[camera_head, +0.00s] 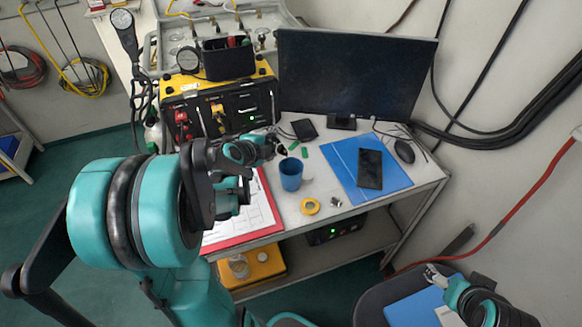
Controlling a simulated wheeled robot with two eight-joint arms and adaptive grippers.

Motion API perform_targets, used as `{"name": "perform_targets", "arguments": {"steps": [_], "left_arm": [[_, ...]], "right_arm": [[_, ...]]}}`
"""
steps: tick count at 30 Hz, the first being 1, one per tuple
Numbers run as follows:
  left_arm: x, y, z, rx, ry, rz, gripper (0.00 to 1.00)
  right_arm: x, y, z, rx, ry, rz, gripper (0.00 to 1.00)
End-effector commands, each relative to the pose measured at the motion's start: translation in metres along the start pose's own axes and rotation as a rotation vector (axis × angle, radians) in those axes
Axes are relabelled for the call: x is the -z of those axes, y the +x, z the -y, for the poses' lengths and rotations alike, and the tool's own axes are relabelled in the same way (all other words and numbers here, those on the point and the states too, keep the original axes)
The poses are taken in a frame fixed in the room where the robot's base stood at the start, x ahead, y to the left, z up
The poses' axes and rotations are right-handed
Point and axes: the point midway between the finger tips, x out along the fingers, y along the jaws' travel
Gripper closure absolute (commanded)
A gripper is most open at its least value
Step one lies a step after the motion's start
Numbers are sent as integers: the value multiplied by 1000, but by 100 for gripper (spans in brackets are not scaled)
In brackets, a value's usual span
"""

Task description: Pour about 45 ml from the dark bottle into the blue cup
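The blue cup (291,176) stands upright on the white bench top, right of the red-edged clipboard. My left gripper (274,146) is just behind and to the left of the cup, above the bench. My own arm covers much of this gripper, and I cannot tell if its fingers are open or shut on something. I cannot make out the dark bottle clearly; a small dark shape at the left gripper is too small to identify. My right gripper (432,273) is low at the right, over the chair, away from the bench; its finger opening is unclear.
A monitor (350,78) stands at the back. A blue folder (343,160) with a black phone (370,169) lies right of the cup. A yellow tape roll (310,206) lies near the front edge. The yellow-black air panel (222,108) is behind left. A chair (373,300) stands in front.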

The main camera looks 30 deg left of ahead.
Motion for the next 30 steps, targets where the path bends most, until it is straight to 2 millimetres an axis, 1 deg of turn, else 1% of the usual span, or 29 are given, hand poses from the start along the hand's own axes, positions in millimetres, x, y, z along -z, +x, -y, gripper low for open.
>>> {"name": "perform_targets", "arguments": {"steps": [30], "left_arm": [[-3,3,-4,27,54,29,100]], "right_arm": [[-4,6,0,0,0,0,23]]}}
